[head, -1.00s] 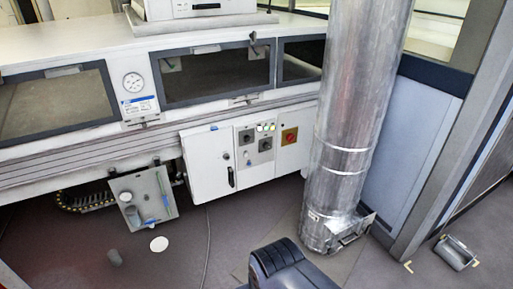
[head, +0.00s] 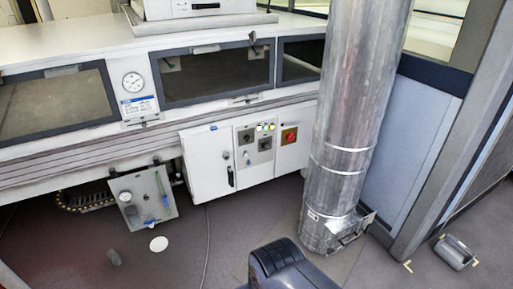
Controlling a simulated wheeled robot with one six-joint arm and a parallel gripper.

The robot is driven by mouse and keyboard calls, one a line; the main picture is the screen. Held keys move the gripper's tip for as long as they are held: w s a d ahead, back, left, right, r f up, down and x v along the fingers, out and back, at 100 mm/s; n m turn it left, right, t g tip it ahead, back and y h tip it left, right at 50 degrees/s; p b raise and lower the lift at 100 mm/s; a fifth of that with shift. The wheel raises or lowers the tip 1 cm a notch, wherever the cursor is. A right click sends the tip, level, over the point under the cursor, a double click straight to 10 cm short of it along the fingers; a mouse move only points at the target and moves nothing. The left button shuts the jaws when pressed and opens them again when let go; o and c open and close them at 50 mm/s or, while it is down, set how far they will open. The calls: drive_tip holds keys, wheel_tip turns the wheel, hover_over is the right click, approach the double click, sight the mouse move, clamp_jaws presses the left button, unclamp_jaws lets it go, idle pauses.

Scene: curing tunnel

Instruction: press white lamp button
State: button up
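The control panel (head: 254,146) is on the front of the white cabinet under the tunnel, left of the big metal duct. A row of small lamp buttons (head: 265,127) sits at its top; they look pale and greenish, and are too small to tell surely which is white. A small pale round button (head: 246,156) sits lower, under a dark rotary knob (head: 245,137). My gripper is not in view. A dark rounded part at the bottom centre appears to be mine, well below and apart from the panel.
The metal duct (head: 348,130) stands just right of the panel. A red switch on yellow (head: 289,135) is between them. The cabinet door (head: 208,165) has a black handle. A grey box (head: 143,198) hangs at left. The floor before the cabinet is mostly clear.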

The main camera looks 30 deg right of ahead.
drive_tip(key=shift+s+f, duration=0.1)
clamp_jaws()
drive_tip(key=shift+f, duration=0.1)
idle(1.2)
